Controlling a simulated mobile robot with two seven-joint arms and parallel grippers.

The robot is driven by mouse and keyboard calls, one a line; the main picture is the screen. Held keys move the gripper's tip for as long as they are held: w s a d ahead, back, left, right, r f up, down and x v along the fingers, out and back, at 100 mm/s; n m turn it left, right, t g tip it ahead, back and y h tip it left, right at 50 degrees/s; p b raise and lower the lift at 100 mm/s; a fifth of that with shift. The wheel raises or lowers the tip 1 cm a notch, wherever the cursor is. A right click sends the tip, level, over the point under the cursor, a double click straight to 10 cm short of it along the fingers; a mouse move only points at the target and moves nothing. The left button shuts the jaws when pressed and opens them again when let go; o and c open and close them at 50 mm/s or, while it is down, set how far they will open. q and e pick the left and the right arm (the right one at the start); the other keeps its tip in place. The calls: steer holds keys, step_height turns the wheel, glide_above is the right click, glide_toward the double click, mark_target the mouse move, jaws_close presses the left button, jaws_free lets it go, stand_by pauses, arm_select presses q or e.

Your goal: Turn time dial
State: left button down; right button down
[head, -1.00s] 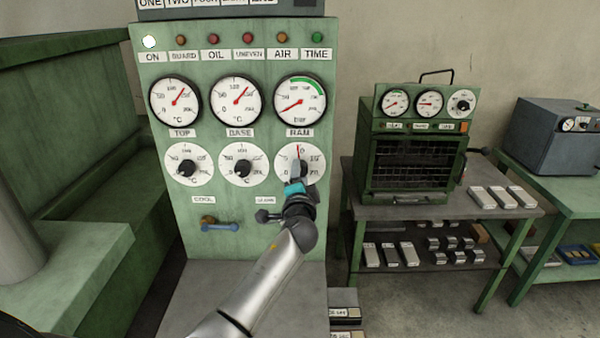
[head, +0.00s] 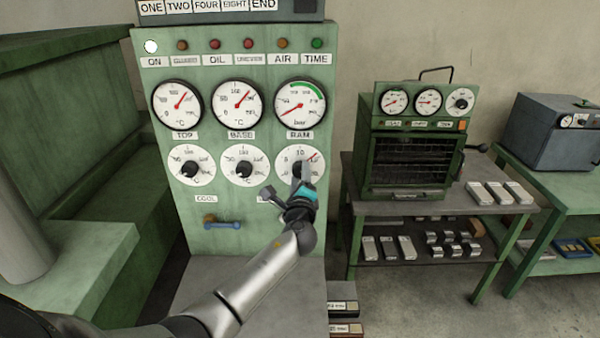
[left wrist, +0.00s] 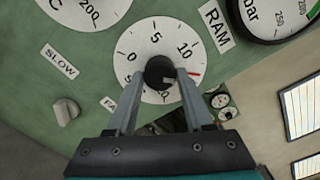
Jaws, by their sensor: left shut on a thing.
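The time dial is the white-faced dial (head: 284,160) at the right of the lower row on the green panel, under the RAM plate. It also shows in the left wrist view (left wrist: 135,48), with numbers around a black knob (left wrist: 160,72). My left gripper (head: 301,176) is shut on this knob, one finger on each side, as the left wrist view (left wrist: 160,80) shows. The red pointer stands a little past 10. The gripper partly hides the lower part of the dial. My right gripper is not in view.
Two similar dials (head: 243,152) sit to the left, with several gauges (head: 237,100) above. A blue-handled lever (head: 222,224) sticks out below. A small green oven (head: 410,150) stands on a bench to the right. A grey knob (left wrist: 65,112) shows near the SLOW label.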

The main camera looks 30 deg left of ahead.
arm_select(q)
steer(key=shift+m+p, duration=0.4)
steer(key=shift+m, duration=0.8)
steer(key=shift+c, duration=1.4)
jaws_free()
steer(key=shift+s, duration=0.1)
steer(key=v, duration=1.5)
